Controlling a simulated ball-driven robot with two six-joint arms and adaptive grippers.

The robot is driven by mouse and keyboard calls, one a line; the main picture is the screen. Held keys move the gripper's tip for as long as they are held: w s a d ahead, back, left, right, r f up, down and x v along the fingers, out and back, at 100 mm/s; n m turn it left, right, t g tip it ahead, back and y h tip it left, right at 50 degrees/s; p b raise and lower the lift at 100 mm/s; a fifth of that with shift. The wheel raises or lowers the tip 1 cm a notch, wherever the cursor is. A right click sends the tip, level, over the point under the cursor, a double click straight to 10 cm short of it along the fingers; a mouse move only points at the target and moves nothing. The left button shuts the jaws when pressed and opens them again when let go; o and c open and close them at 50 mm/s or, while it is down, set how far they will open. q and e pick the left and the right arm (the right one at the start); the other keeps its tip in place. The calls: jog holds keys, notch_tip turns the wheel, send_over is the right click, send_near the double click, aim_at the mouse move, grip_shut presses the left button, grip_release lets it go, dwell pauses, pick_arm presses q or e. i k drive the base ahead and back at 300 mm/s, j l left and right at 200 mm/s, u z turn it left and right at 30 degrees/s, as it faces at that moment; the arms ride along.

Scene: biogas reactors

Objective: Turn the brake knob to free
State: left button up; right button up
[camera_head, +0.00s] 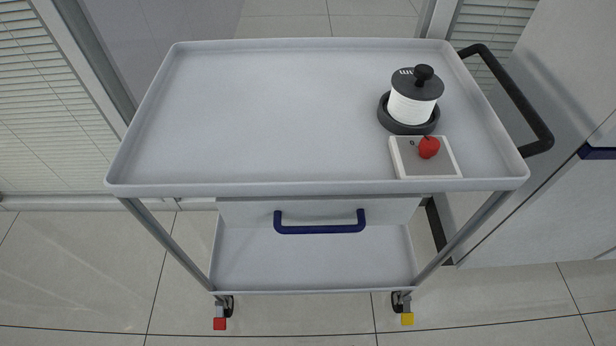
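A small white-framed panel with a grey face (422,168) sits at the front right of the cart's top tray. A red rounded knob (428,148) stands on it, with a small dark stem-like mark at its top. I take this as the brake knob, but no readable label confirms it. A tiny dark mark shows on the panel's upper left; I cannot read it or tell the knob's setting. Neither of my grippers is in view.
The grey cart's tray (270,110) has a raised rim and is mostly bare. A white spool-like container with a black lid (411,105) stands in a black ring behind the panel. A black push handle (510,95), blue drawer handle (319,228), and red (219,323) and yellow (407,319) caster tabs show.

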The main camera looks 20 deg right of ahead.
aim_at(429, 146)
jog(key=z, duration=1.2)
